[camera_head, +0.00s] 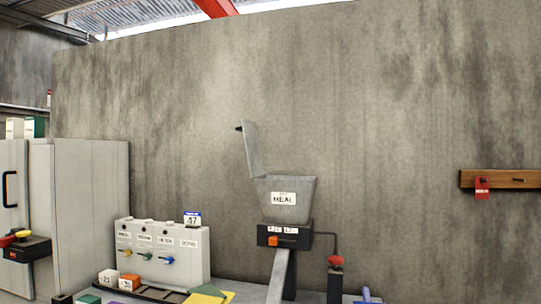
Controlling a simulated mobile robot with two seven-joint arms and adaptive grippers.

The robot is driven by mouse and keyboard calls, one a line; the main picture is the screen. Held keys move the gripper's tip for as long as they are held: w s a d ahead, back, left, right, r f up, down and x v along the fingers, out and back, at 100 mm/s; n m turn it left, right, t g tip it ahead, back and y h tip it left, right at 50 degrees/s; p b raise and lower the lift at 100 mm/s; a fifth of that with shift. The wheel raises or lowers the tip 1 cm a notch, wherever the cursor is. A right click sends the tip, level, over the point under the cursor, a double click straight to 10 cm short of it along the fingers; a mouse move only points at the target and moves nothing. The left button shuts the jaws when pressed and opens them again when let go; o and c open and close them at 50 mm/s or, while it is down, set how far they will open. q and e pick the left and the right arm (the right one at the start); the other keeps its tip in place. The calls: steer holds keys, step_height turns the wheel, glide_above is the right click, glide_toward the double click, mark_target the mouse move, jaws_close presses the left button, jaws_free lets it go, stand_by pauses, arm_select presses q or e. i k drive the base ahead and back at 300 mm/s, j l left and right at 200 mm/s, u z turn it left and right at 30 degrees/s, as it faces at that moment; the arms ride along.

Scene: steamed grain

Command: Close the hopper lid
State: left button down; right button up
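The grey hopper (298,206) stands right of the picture's middle, with a label reading MEAL on its front. Its lid (252,149) is open, standing up from the left side and leaning slightly left. A small dark knob (239,128) sticks out near the lid's top. A dark box (297,239) with an orange part is under the hopper, and a grey chute slopes down from it. Neither of my grippers is in view.
A pale panel (194,260) with several coloured knobs stands left of the hopper. A black post with a red top (336,262) stands close on the right. Small blocks (129,282) lie in front. A wooden rail (520,180) holds a red tag. A grey cabinet (92,210) is far left.

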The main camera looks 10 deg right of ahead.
mark_target(249, 130)
steer(key=i+j+z, duration=0.15)
steer(key=j+z, duration=0.15)
steer(key=z, duration=0.15)
steer(key=j+z, duration=0.3)
steer(key=z, duration=0.2)
steer(key=j+z, duration=0.15)
steer(key=j, duration=0.35)
steer(key=i+j+z, duration=0.2)
steer(key=j, duration=1.1)
steer(key=k+j+z, duration=0.1)
steer(key=j, duration=0.75)
